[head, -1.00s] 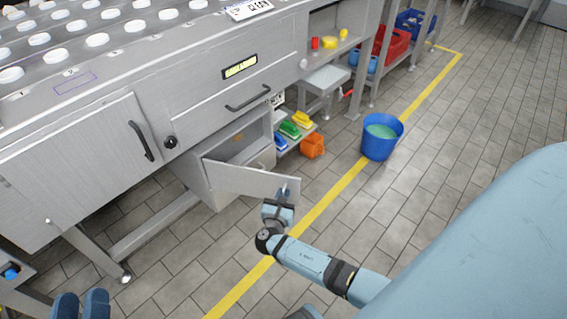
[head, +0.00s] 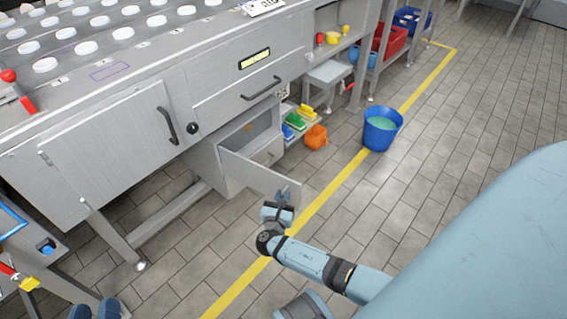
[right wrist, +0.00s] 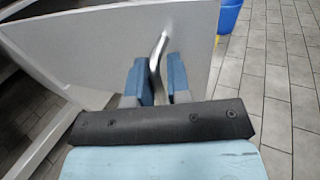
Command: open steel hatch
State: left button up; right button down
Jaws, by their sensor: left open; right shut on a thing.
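The steel hatch (head: 250,171) is a flat grey door on a low cabinet under the steel bench. It stands swung well out from the cabinet, and the opening (head: 240,133) behind it shows. In the right wrist view the hatch (right wrist: 110,45) fills the upper left, with a bent metal handle (right wrist: 160,48) on it. My right gripper (head: 283,199) is at the hatch's free edge. Its blue fingers (right wrist: 160,82) are shut on the handle, one on each side.
A blue bucket (head: 381,130) of greenish liquid stands on the floor right of the hatch. An orange container (head: 315,136) and coloured brushes (head: 298,119) sit beside the cabinet. A bench leg (head: 115,235) stands at left. The tiled floor (head: 440,190) at right is clear.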

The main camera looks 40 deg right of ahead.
jog(key=shift+w+a+r, duration=0.1)
jog(key=shift+a, duration=0.3)
jog(key=c, duration=1.2)
grip_release()
jog(key=shift+w+a, duration=0.1)
jog(key=shift+c, duration=0.2)
